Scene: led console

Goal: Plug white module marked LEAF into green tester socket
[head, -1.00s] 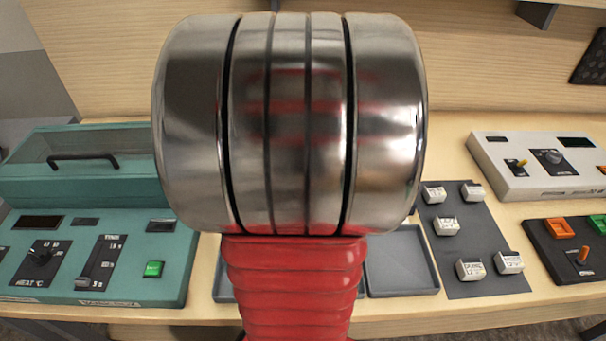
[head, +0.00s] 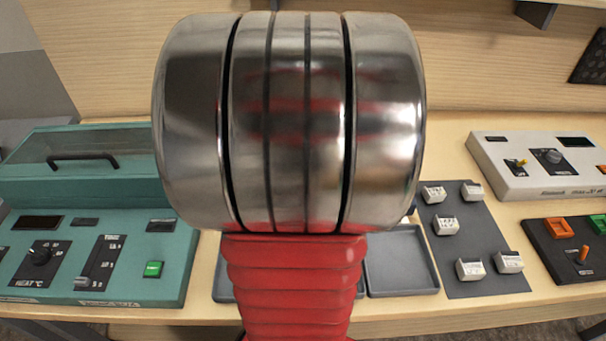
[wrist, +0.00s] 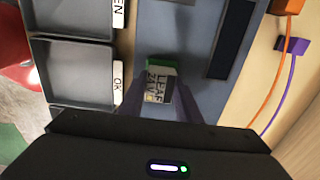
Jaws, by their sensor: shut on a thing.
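In the wrist view, my gripper (wrist: 160,84) is shut on the white module (wrist: 160,90), whose dark label reads LEAF. A finger lies on each side of it. The green tester socket (wrist: 161,62) shows as a green edge just beyond the module, on a blue-grey panel (wrist: 192,50). The module overlaps the socket in this view; I cannot tell whether it is seated or only above it. In the head view my own arm hides the gripper, this module and the socket.
The head view shows a teal oven (head: 95,255), a mat (head: 470,220) with several white modules, and a white console (head: 545,180).

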